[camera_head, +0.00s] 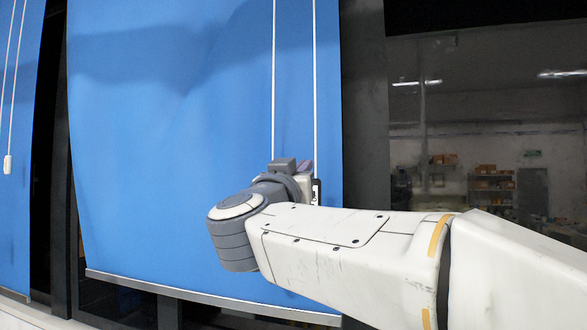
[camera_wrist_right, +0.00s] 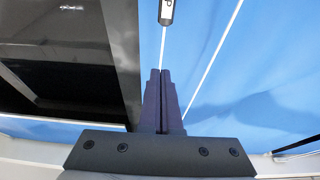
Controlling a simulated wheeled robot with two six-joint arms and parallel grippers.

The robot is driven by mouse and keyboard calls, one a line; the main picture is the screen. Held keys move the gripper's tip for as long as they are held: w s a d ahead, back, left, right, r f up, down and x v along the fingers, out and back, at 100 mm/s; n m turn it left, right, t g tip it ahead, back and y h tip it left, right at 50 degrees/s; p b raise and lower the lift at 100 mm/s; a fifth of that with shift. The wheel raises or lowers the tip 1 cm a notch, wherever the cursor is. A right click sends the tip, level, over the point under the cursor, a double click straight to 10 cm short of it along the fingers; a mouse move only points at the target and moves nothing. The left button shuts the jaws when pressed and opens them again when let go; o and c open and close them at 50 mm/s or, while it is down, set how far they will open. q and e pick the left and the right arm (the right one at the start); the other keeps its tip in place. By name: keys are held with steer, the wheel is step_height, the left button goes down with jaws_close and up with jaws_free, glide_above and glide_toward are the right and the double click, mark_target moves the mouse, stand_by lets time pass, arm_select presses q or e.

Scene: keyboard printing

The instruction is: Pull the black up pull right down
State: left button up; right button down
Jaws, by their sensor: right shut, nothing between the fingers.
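A blue roller blind (camera_head: 170,150) hangs in front of me with two white cords, a left cord (camera_head: 274,80) and a right cord (camera_head: 314,80). A dark pull with a pale face (camera_head: 317,192) hangs by the right cord, partly hidden by my right arm. In the wrist view the pull (camera_wrist_right: 166,12) shows at the top edge with a letter "P". My right gripper (camera_wrist_right: 160,74) is shut and empty, its fingertips apart from the pull and in line with its cord. In the head view the right gripper (camera_head: 304,167) is mostly hidden behind its wrist.
Another blue blind (camera_head: 18,225) hangs at the far left, with a white pull (camera_head: 8,165) on its cords. A dark window frame (camera_head: 365,110) stands right of the main blind. Dark glass beyond it shows shelves with boxes (camera_head: 490,183). The blind's grey bottom bar (camera_head: 200,297) runs below my arm.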

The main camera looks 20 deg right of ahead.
steer(key=r+p+x, duration=0.1)
steer(key=p+x, duration=0.4)
steer(key=x, duration=0.4)
step_height(320, 180, down, 5)
steer(key=shift+a, duration=0.1)
